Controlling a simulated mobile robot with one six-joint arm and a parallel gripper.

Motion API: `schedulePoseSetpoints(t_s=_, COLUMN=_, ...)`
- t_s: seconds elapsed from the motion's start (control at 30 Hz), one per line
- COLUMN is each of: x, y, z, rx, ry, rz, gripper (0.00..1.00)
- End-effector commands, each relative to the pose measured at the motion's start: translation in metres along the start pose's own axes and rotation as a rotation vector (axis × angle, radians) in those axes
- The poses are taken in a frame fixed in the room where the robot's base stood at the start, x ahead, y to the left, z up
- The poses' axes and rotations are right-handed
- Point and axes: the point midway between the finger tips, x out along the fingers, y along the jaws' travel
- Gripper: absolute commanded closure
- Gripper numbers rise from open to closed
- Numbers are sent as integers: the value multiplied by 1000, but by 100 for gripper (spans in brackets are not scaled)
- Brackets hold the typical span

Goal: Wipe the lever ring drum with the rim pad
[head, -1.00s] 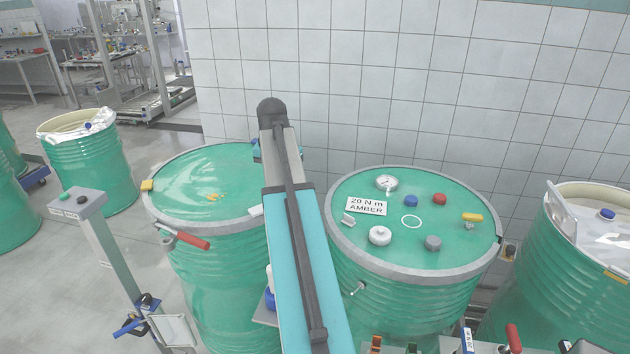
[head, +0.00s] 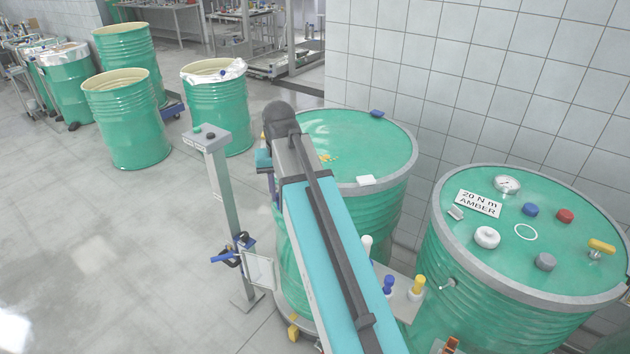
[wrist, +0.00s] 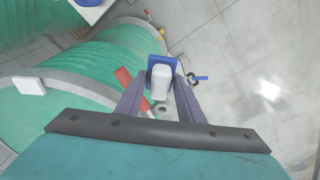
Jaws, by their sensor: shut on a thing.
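The lever ring drum (head: 350,140) is green with a grey clamp ring and stands in the middle of the head view, partly behind my arm. Its lid carries small yellow-orange marks (head: 328,158). In the wrist view its ring (wrist: 75,90) curves at the left, with the red lever (wrist: 122,75) beside my left finger. My gripper (wrist: 160,92) is shut on the rim pad (wrist: 160,78), a white block with blue backing. The pad appears just outside the ring, over the floor side; I cannot tell whether it touches.
A white block (head: 366,180) and a blue block (head: 376,114) sit on the drum's rim. A second drum (head: 500,240) with knobs and a gauge stands right. A post with buttons (head: 208,140) stands close left of my arm. Open floor (head: 90,230) lies further left.

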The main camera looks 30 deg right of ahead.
Motion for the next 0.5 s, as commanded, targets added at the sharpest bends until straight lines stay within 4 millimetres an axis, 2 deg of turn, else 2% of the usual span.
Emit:
schedulePoseSetpoints(t_s=0.03, x=10, y=-17, z=8, rx=-45, ry=1, rz=-6, gripper=83)
schedulePoseSetpoints(t_s=0.2, x=39, y=-66, z=30, rx=-188, ry=5, rz=-26, gripper=83)
schedulePoseSetpoints(t_s=0.5, x=83, y=-107, z=55, rx=-314, ry=9, rz=-43, gripper=83)
